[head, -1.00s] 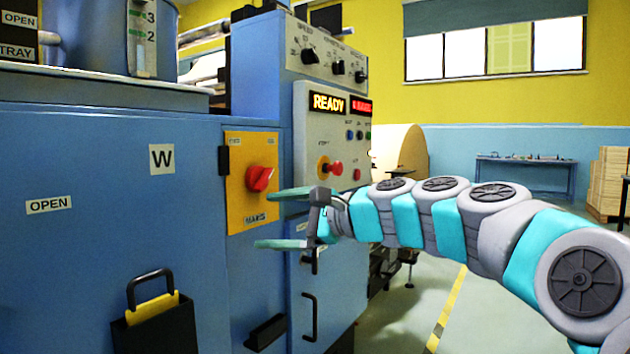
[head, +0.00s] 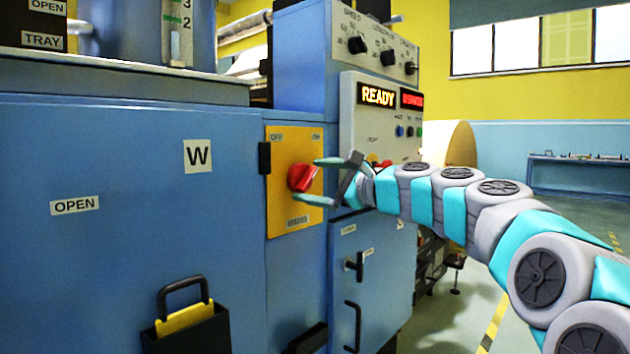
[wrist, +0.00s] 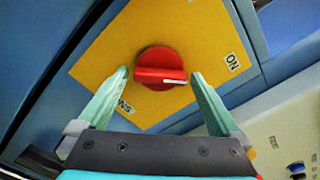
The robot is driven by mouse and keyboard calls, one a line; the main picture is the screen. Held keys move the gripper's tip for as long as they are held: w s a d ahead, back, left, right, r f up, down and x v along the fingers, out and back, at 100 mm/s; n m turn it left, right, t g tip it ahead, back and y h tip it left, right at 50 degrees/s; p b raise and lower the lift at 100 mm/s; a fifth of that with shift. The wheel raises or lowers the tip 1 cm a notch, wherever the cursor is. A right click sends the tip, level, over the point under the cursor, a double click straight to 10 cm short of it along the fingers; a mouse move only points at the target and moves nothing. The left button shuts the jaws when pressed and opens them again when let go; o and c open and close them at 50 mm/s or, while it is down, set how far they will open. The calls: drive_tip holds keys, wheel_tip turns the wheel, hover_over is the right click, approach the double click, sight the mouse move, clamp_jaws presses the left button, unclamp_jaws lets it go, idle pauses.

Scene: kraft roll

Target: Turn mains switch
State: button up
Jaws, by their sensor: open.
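The mains switch is a red rotary knob (head: 301,178) on a yellow plate (head: 296,217) fixed to the blue machine. In the wrist view the red knob (wrist: 160,68) has a raised grip bar with a white mark at its right end, on the side of the "ON" label (wrist: 232,61). My gripper (head: 322,181) is open, with its green fingertips beside the knob. In the wrist view my gripper (wrist: 159,78) has one finger on each side of the knob's lower part. I cannot tell whether the fingers touch it.
A control panel with a lit READY display (head: 378,94) stands right of the switch. A black holder (head: 187,333) with a yellow item hangs on the blue front at lower left. Black door handles (head: 352,325) stick out below my gripper.

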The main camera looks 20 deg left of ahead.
drive_tip(key=shift+a, duration=0.1)
drive_tip(key=shift+f, duration=0.1)
drive_tip(key=c, duration=1.2)
